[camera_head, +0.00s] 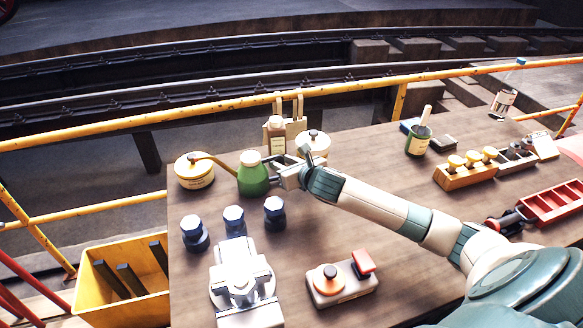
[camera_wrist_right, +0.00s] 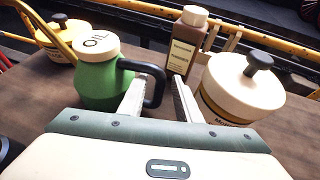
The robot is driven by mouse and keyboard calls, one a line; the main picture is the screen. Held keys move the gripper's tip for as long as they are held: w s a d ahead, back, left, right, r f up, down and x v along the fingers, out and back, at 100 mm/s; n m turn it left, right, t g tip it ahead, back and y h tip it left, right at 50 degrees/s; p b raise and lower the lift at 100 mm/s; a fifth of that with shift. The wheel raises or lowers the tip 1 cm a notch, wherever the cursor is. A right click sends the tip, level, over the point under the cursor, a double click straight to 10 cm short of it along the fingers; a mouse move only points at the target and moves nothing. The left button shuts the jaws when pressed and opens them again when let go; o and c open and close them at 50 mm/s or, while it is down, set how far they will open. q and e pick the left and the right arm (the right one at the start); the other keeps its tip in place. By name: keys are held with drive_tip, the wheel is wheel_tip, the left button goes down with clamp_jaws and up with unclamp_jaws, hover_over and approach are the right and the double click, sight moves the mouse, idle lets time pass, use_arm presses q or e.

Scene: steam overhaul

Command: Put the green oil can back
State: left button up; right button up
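The green oil can (camera_head: 252,180) stands upright near the far left of the wooden table, with a cream cap and a yellow spout pointing left. In the right wrist view the can (camera_wrist_right: 98,82) has "OIL" on its cap and a black loop handle (camera_wrist_right: 158,88) on its right side. My right gripper (camera_head: 279,171) is at the handle side of the can. Its fingers (camera_wrist_right: 160,92) are apart, with the outer bar of the handle between them; I see gaps beside the bar. My left gripper is not in view.
A cream pot (camera_head: 195,172) stands left of the can, a brown bottle (camera_head: 275,137) behind it and a lidded cream pot (camera_head: 315,139) behind the gripper. Several blue bolts (camera_head: 234,220) stand in front. The table's middle (camera_head: 375,165) is clear.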

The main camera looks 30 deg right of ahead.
drive_tip(key=b+v, duration=0.2)
drive_tip(key=v, duration=1)
